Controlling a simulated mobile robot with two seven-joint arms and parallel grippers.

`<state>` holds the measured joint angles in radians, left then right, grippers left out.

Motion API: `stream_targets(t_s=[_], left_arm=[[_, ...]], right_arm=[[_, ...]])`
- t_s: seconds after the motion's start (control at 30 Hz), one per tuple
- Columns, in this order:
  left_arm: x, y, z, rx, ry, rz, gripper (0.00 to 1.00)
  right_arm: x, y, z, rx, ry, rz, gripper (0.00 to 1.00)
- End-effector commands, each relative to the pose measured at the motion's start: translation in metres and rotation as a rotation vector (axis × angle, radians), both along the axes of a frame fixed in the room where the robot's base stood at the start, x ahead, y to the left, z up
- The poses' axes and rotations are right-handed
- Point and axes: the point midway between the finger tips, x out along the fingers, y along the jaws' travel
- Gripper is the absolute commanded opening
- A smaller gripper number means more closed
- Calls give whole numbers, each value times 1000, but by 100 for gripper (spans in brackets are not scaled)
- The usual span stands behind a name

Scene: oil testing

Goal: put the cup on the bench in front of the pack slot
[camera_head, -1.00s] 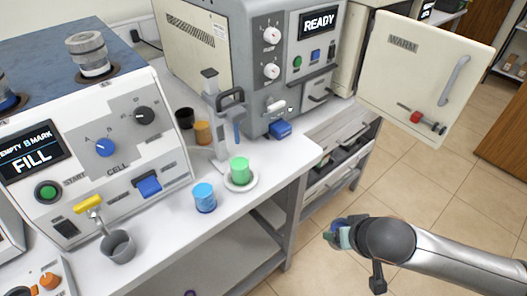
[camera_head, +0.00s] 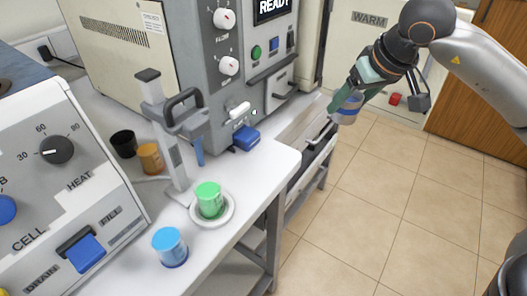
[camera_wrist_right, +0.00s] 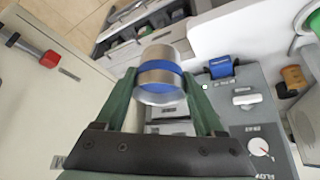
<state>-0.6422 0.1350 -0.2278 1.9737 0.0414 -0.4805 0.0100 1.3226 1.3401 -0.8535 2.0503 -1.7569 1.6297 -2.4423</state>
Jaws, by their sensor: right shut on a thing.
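A metal cup with a blue band (camera_head: 349,110) is held in my right gripper (camera_head: 347,103), in the air to the right of the grey READY machine, beyond the bench edge. In the right wrist view the cup (camera_wrist_right: 160,72) sits between the two green fingers, which are shut on it. The bench (camera_head: 253,180) has bare white top at its right end. On the READY machine's lower front, a blue block (camera_head: 246,138) sits by the bench top; I cannot tell whether this is the pack slot. My left gripper is not in view.
A green cup (camera_head: 208,198) stands on a white dish and a blue cup (camera_head: 170,246) near the front edge. Black (camera_head: 124,143) and orange (camera_head: 150,158) cups stand behind a grey stand (camera_head: 172,140). The open WARM door (camera_head: 372,50) is behind my right arm.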

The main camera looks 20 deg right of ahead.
Motion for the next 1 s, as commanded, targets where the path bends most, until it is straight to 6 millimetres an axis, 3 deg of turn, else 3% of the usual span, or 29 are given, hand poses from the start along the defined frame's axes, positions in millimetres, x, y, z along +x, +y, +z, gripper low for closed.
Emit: stream_targets(t_s=[0.17,0.53,0.7,1.0], left_arm=[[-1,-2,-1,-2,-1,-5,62],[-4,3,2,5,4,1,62],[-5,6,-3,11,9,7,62],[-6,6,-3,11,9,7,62]], right_arm=[[1,5,5,1,1,9,6],[42,83,-33,-1,3,13,6],[53,102,-66,-1,4,6,6],[62,116,-86,0,1,4,6]])
